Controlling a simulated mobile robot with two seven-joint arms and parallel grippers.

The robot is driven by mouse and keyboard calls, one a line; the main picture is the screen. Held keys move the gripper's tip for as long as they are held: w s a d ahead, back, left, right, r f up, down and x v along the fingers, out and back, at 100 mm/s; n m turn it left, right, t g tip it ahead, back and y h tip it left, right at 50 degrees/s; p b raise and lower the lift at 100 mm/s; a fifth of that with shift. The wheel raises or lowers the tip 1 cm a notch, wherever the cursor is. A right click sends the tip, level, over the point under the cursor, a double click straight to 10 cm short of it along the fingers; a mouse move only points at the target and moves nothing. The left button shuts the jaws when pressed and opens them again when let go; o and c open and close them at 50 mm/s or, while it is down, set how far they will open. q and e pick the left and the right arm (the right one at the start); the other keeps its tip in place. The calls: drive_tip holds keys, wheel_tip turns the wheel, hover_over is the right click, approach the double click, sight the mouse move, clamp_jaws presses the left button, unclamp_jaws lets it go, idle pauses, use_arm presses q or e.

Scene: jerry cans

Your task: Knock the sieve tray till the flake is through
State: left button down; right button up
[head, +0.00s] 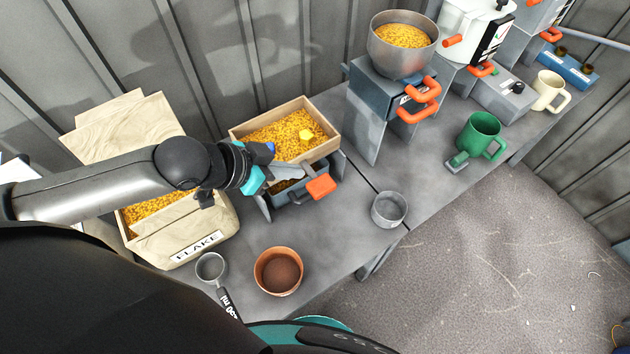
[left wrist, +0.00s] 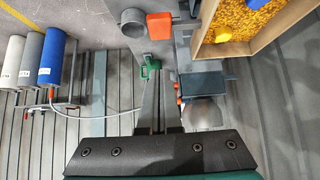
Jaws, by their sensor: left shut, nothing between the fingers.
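The sieve tray (head: 322,151), a wooden-walled box, holds yellow flake (head: 280,130) and a larger yellow lump (head: 306,135). It rests on a grey stand with an orange-handled drawer (head: 321,187) beneath. My left gripper (head: 300,172) is shut and empty at the tray's near side, low by its wall; I cannot tell whether it touches. In the left wrist view the shut fingers (left wrist: 160,105) point up the picture, and the tray (left wrist: 204,28) is at upper right with flake and the lump. Flake under the tray is mostly hidden. My right gripper is not in view.
A flake bin (head: 190,232) stands left, partly behind my arm. A brown pot (head: 278,271), a grey cup (head: 211,267) and a metal cup (head: 389,209) stand near the front edge. A steel bowl of flake (head: 402,58) and a green mug (head: 478,135) are right.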

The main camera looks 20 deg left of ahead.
use_arm(q)
drive_tip(key=b, duration=0.2)
hover_over(326, 184)
drive_tip(key=s+a, duration=0.2)
wheel_tip(326, 184, down, 6)
drive_tip(key=shift+d+r, duration=0.15)
drive_tip(key=shift+r, duration=0.1)
wheel_tip(326, 184, down, 3)
drive_tip(key=shift+r, duration=0.15)
drive_tip(key=shift+f+b, duration=0.4)
drive_tip(key=shift+f, duration=0.2)
drive_tip(key=shift+s+f, duration=0.1)
